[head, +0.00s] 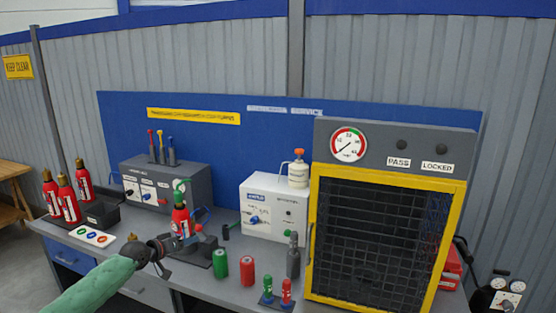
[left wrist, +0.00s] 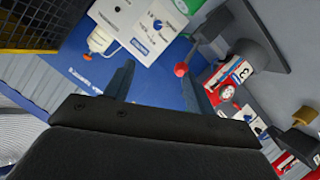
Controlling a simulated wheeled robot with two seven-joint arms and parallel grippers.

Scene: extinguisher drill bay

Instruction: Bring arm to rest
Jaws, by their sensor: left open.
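My left gripper (head: 176,243) reaches in from the lower left on a green-sleeved arm, low over the bench. Its jaws are open, with nothing seen between them; the two fingers also show in the left wrist view (left wrist: 157,74). A red extinguisher (head: 181,222) with a green piece at its top stands upright on a dark stand (head: 198,254), just beyond the gripper. The gripper overlaps its lower part in the head view; I cannot tell whether they touch. A red, white-labelled body also shows right of the fingers in the left wrist view (left wrist: 226,92). My right gripper is not in view.
Several red extinguishers (head: 67,203) stand at the bench's left end. Green (head: 220,264) and red (head: 248,270) cylinders stand right of the gripper. A yellow-framed mesh cabinet (head: 378,240), a white box (head: 273,212) and a grey box (head: 165,186) line the back.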

